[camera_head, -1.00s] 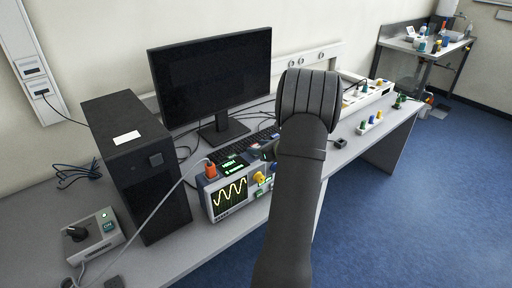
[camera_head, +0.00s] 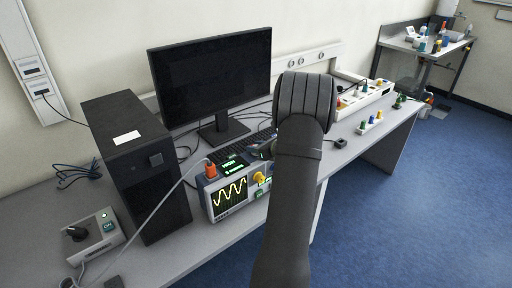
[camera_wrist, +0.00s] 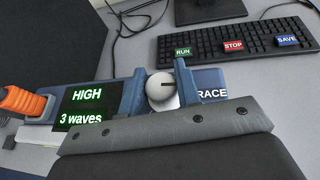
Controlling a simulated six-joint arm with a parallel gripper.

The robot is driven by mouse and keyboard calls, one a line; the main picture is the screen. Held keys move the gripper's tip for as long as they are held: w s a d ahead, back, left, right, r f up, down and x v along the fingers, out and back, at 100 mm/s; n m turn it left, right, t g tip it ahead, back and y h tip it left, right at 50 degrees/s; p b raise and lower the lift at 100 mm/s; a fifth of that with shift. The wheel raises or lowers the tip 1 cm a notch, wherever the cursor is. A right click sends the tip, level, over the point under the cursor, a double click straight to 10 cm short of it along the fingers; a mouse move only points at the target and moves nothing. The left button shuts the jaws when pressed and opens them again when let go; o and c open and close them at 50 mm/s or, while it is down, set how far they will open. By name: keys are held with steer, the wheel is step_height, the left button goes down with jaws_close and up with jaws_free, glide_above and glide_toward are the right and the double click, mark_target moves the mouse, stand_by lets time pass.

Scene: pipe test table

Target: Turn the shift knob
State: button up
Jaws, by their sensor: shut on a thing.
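The oscilloscope (camera_head: 224,212) stands on the bench with a yellow wave on its screen. In the wrist view, its dark display (camera_wrist: 86,103) reads "HIGH" and "3 waves" in green. The round pale shift knob (camera_wrist: 161,88) has a short dark mark pointing right. My gripper (camera_wrist: 160,80) is shut on this knob, with a blue finger on each side of it. The right finger partly covers the blue TRACE label (camera_wrist: 212,83). In the head view, my arm hides most of the gripper and the knob.
An orange plug (camera_head: 210,170) with a grey cable is at the oscilloscope's left. A keyboard (camera_wrist: 243,47) with RUN, STOP and SAVE keys lies behind. A monitor (camera_head: 212,82) and a black computer tower (camera_head: 150,195) stand left. A yellow knob (camera_head: 260,178) sits on the front.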

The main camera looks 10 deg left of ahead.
steer(key=shift+g, duration=0.3)
steer(key=n+g+y, duration=0.1)
steer(key=n+g, duration=0.2)
steer(key=n+g+y, duration=0.1)
steer(key=n+g, duration=0.2)
steer(key=shift+n+g+y, duration=0.3)
steer(key=shift+n+g, duration=0.1)
steer(key=n+g, duration=0.3)
steer(key=g, duration=0.1)
steer(key=shift+s+n+g+h, duration=0.1)
steer(key=shift+n+g+h, duration=0.9)
steer(key=shift+n+g, duration=1)
steer(key=o, duration=0.9)
steer(key=shift+o, duration=0.2)
